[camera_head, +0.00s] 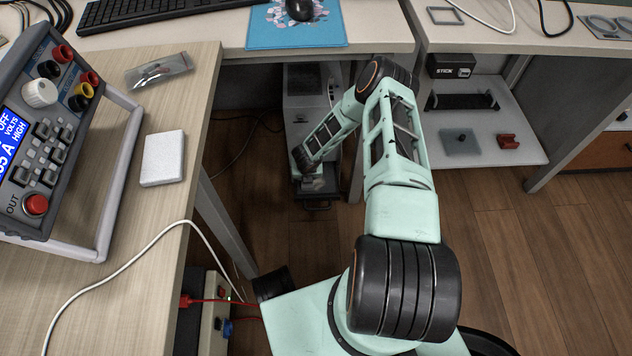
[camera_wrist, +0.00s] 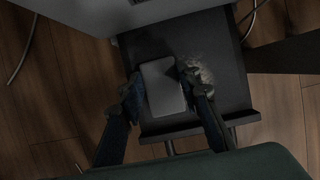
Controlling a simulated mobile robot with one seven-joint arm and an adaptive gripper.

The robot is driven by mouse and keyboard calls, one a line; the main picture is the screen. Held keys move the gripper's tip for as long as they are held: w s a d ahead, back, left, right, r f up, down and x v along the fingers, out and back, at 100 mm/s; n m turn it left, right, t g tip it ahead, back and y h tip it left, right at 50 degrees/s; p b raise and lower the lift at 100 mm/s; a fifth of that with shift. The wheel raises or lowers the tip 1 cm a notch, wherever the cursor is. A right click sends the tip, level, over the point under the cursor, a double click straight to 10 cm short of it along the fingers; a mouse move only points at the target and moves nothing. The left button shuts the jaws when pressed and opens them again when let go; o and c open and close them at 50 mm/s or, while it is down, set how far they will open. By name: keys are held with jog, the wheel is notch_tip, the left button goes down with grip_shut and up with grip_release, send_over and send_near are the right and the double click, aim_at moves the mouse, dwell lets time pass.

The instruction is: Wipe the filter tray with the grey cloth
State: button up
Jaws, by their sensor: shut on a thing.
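My gripper (camera_wrist: 162,90) is shut on the grey cloth (camera_wrist: 163,88), a small flat pad held between its two fingers. The cloth is over the dark filter tray (camera_wrist: 228,60), which sticks out from under a grey case; I cannot tell whether the two touch. A pale dusty patch (camera_wrist: 206,72) shows on the tray, just right of the cloth and partly behind the right finger. In the head view, my arm reaches down under the desk to the tray (camera_head: 318,204) at the foot of the computer case. The cloth cannot be made out there.
The computer case (camera_head: 303,85) stands behind the tray, under the desk (camera_head: 385,35). A table leg (camera_head: 222,222) and a white cable (camera_head: 110,276) are to the left. Wooden floor is clear right of my arm. A low shelf (camera_head: 485,130) stands farther right.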

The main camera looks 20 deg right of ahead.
jog(key=shift+a, duration=0.1)
jog(key=shift+s+d, duration=0.2)
jog(key=shift+d, duration=0.6)
jog(key=shift+s+d, duration=0.15)
jog(key=shift+d, duration=0.6)
jog(key=shift+s+d, duration=0.2)
jog(key=shift+d, duration=0.6)
jog(key=shift+s+d+f, duration=0.1)
jog(key=shift+s+d, duration=0.05)
jog(key=shift+d, duration=0.3)
jog(key=shift+s+d+f, duration=0.1)
jog(key=shift+s+d, duration=0.05)
jog(key=shift+d, duration=0.25)
jog(key=shift+r, duration=0.1)
jog(key=shift+w+a+r, duration=0.1)
jog(key=shift+w+a, duration=0.15)
jog(key=shift+a, duration=0.5)
jog(key=shift+w+a+r, duration=0.1)
jog(key=shift+w+a, duration=0.1)
jog(key=shift+a, duration=0.55)
jog(key=shift+w+a, duration=0.25)
jog(key=shift+a, duration=0.5)
